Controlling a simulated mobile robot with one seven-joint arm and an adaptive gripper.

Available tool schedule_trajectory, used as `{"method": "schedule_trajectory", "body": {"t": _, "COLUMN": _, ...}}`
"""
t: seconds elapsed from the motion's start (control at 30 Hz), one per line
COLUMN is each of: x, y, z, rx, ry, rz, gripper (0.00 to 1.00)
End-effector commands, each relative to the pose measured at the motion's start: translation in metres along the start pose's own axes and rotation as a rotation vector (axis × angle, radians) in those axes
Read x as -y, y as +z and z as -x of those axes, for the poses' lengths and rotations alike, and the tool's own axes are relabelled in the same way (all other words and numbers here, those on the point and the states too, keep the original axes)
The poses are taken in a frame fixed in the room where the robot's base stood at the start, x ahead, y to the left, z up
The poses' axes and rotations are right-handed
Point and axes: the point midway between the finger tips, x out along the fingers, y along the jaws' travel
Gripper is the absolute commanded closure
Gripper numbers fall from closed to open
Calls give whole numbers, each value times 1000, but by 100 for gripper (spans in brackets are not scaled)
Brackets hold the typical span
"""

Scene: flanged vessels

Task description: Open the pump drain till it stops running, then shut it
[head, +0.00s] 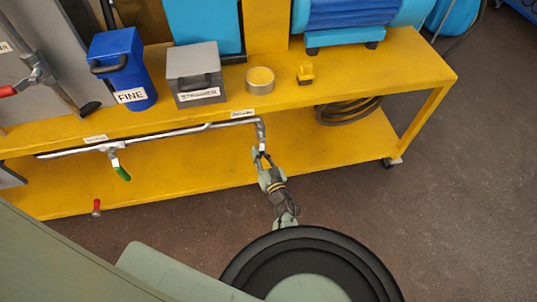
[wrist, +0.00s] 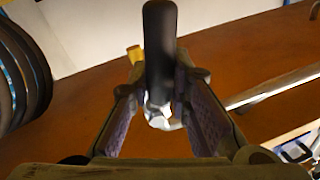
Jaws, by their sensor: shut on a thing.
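A grey pipe (head: 180,132) runs along the front of the yellow bench and bends down at its right end. My gripper (head: 260,153) is at the bottom of that bend, by a small valve. In the wrist view my gripper (wrist: 161,88) is shut on a black valve handle (wrist: 160,40), which stands up between the two fingers with metal at its base. A label (head: 243,114) sits on the bench edge above the bend, too small to read. The valve body is mostly hidden. I see no liquid running.
A green-handled valve (head: 121,172) hangs from the pipe further left, with a red handle (head: 96,207) below it. A blue FINE bin (head: 122,75), a grey box (head: 194,70) and a blue machine (head: 345,18) stand on the bench. A coiled hose (head: 348,111) lies under the right end.

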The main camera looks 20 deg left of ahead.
Motion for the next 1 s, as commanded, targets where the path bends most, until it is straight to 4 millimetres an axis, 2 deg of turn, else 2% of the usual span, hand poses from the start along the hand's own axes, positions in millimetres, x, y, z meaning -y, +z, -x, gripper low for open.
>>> {"method": "schedule_trajectory", "body": {"t": 0.2, "x": 16, "y": -1, "z": -6, "rx": -39, "ry": -1, "rz": -206, "gripper": 100}}
{"method": "schedule_trajectory", "body": {"t": 1.0, "x": 48, "y": -23, "z": -13, "rx": -188, "ry": -1, "rz": -943, "gripper": 100}}
